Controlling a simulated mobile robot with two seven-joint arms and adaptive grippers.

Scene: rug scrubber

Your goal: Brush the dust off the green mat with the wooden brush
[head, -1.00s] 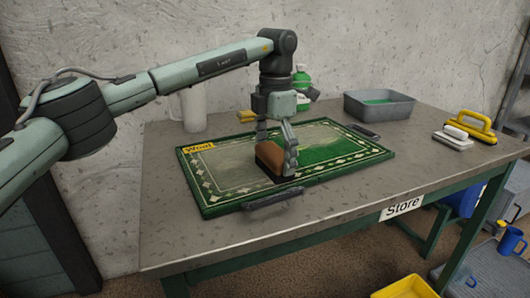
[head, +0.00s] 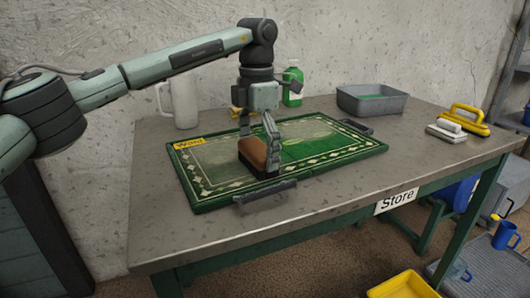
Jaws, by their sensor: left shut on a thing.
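The green mat (head: 335,165) lies on the table, with a pale diamond border and a yellow "Wool" label (head: 188,144) at its far left corner. Its left part looks greyish and dusty; its right part is a cleaner, brighter green. The wooden brush (head: 252,150), brown on top with a dark base, is on the mat near its middle. My left gripper (head: 260,145) is shut on the brush from above; one finger shows along its right side. The brush's bristles are hidden against the mat. My right gripper is not in view.
Dark handles (head: 264,192) sit at the mat's near and far edges. Behind it stand a white jug (head: 183,103) and a green bottle (head: 292,88). A grey tub (head: 371,99) and a yellow-handled tool (head: 467,119) are to the right. The table's front is clear.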

